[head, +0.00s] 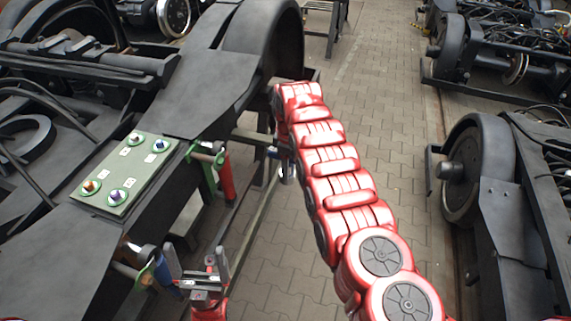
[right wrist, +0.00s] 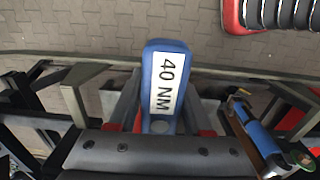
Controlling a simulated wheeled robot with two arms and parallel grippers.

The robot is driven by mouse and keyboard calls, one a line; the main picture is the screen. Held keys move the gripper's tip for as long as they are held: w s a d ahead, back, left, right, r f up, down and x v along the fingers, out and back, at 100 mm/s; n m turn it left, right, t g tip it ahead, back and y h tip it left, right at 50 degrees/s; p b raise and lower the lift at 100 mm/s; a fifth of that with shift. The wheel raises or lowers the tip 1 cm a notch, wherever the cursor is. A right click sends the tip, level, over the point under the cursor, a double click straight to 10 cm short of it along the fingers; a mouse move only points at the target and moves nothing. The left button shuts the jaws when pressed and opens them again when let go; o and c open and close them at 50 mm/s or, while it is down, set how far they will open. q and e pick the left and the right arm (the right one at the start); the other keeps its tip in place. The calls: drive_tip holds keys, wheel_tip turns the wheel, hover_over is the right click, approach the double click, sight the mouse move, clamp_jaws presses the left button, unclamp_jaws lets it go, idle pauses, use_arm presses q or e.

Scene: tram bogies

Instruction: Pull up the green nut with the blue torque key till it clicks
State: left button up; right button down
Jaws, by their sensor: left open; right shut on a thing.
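A green plate (head: 124,172) on the bogie at left bears several nuts in green rings: an orange-brown one (head: 91,186), a purple-blue one (head: 116,196), a blue one (head: 158,145) and a pale one (head: 135,138). I cannot make out which is the green nut. My right gripper (right wrist: 160,112) is shut on the blue torque key (right wrist: 164,80), whose label reads "40 NM". In the head view its blue end (head: 272,152) shows small beside the bogie, right of the plate; the rest is hidden. My left gripper (head: 200,268) is open at the lower left.
A red-handled tool (head: 226,180) hangs beside the plate at a green bracket (head: 206,158). A blue-handled part (head: 160,268) sits just left of my left gripper. Bogie frames and wheels (head: 480,165) stand at right. The paved floor (head: 370,110) between is clear.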

drive_tip(key=shift+s+a+r, duration=0.25)
drive_tip(key=shift+r, duration=0.2)
drive_tip(key=shift+s+a+r, duration=0.2)
drive_tip(key=shift+s+r, duration=0.05)
drive_tip(key=shift+r, duration=0.15)
drive_tip(key=shift+s+r, duration=0.2)
drive_tip(key=shift+r, duration=0.1)
drive_tip(key=shift+w+d, duration=0.1)
drive_tip(key=shift+d, duration=0.1)
drive_tip(key=d+f+m+b, duration=0.1)
drive_tip(key=d+m+b, duration=0.5)
drive_tip(key=d+m, duration=0.1)
drive_tip(key=s+d+f+m+b, duration=0.1)
drive_tip(key=d+f+m+b, duration=0.1)
drive_tip(key=d+m+b, duration=0.5)
drive_tip(key=shift+s+d+f, duration=0.15)
drive_tip(key=shift+d+f, duration=0.1)
drive_tip(key=shift+d, duration=0.95)
